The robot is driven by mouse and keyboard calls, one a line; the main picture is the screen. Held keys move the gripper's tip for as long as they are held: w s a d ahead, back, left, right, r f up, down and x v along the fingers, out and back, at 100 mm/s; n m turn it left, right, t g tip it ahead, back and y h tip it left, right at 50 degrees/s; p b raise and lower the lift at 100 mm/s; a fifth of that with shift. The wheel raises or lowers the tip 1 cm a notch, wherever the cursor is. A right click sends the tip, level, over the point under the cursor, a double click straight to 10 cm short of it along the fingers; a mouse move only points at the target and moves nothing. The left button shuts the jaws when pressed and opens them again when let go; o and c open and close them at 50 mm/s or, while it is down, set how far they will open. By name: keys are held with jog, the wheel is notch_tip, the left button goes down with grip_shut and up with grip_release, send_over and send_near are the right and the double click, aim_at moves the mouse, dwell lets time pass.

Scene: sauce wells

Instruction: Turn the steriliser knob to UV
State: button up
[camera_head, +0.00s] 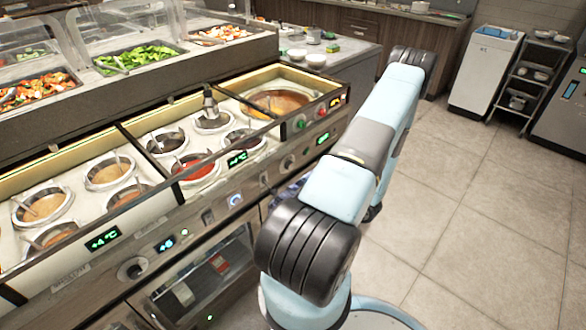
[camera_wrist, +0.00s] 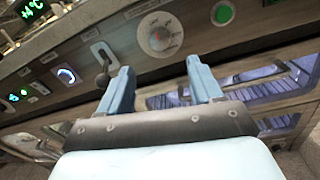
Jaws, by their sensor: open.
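A round pale knob (camera_wrist: 160,35) with markings around it sits on the brown front panel in the wrist view. It stands above a drawer or cabinet with a bluish interior, and appears to be the steriliser knob. Its setting is too small to read. In the head view the knob (camera_head: 287,163) shows on the counter front, left of my arm. My gripper (camera_wrist: 160,66) is open and empty, its two pale blue fingers pointing at the panel just below the knob, apart from it. In the head view my gripper is hidden behind my arm.
A lever switch (camera_wrist: 102,62) stands close to the left finger. A green button (camera_wrist: 222,13) is right of the knob, and a blue-lit dial (camera_wrist: 67,76) is at left. Sauce wells (camera_head: 195,168) sit behind glass on the counter. Open floor (camera_head: 450,220) lies at right.

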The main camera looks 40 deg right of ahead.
aim_at(292, 166)
jog(key=w, duration=0.3)
jog(key=w+a, duration=0.1)
jog(key=w, duration=0.7)
jog(key=shift+a, duration=0.25)
jog(key=c, duration=1.1)
jog(key=shift+o, duration=0.2)
jog(key=m, duration=0.4)
jog(key=shift+d+f+m, duration=0.1)
jog(key=shift+m, duration=0.3)
jog(key=m, duration=0.5)
jog(key=shift+d, duration=0.1)
